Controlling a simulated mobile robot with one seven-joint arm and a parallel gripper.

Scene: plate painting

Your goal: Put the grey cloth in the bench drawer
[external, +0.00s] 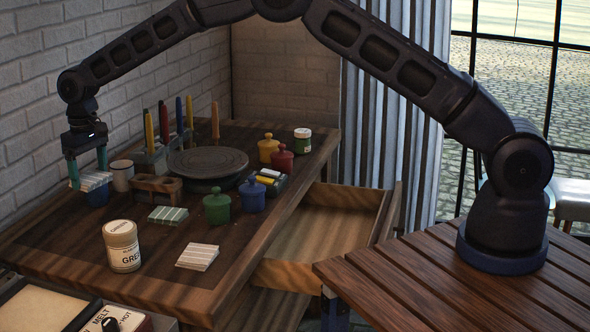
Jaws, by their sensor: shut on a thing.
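My gripper (87,172) is at the far left above the bench, its fingers pointing down. It is shut on a pale grey striped cloth (96,182), which looks like the grey cloth.
A green striped cloth (168,215), a cream striped cloth (198,257) and a white-lidded jar (121,246) are on the bench. A round turntable (208,163), lidded pots (217,207) and a brush holder (152,157) stand between my gripper and the drawer. My base is on the slatted table (420,290).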

